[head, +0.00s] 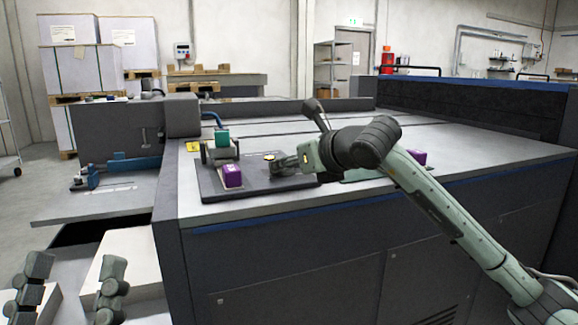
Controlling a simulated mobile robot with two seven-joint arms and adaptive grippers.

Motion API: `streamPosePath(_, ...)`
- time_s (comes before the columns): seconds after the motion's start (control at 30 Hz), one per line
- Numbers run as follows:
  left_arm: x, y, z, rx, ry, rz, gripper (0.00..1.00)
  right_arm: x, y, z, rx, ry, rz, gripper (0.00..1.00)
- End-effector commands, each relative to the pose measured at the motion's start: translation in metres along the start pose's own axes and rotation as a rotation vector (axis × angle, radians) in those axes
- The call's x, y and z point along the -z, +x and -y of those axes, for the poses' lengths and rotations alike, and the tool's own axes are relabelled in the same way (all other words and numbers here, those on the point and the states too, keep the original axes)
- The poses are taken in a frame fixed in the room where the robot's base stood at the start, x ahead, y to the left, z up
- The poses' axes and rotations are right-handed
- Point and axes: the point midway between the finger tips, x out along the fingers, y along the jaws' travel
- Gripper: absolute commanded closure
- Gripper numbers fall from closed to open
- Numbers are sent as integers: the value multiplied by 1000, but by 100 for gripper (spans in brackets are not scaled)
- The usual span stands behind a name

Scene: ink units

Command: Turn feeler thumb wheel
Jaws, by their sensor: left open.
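A dark base plate (215,190) lies on the grey machine top and carries a small device with a teal block (221,137) and a purple block (233,177). A small yellow-topped part (270,156) shows by the fingers of my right gripper (282,166); I cannot tell for sure that it is the feeler thumb wheel. The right gripper is low over the plate's right part, and its fingers are too small to show their opening or any contact. My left gripper (75,268) is at the bottom left, away from the device, its fingers wide apart and empty.
A second purple block (418,157) is partly behind my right arm. A side table (100,200) with a blue tool (92,178) stands at the left. The machine top (470,150) is clear at the right. Stacked cartons (80,70) stand at the back left.

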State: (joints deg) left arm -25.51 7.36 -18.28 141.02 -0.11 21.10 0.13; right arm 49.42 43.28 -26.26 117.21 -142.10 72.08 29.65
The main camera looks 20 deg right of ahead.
Motion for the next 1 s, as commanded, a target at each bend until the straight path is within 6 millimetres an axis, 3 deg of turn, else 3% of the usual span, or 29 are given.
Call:
streamPosePath(0.13,0,0,0,0,0,1,42,1,0,0,-2,1,-4,96)
streamPosePath(0.17,0,0,0,0,0,1,42,1,0,0,-2,1,-5,64)
streamPosePath(0.3,0,0,0,0,0,2,42,1,0,0,-2,0,-4,46)
streamPosePath(0.67,0,0,0,1,-2,2,42,0,-4,0,-2,-1,-1,46)
streamPosePath(0.77,0,0,0,1,-2,2,42,0,-16,1,-2,-2,0,46)
streamPosePath(1.0,0,0,0,1,-1,2,42,0,-67,1,0,-3,0,46)
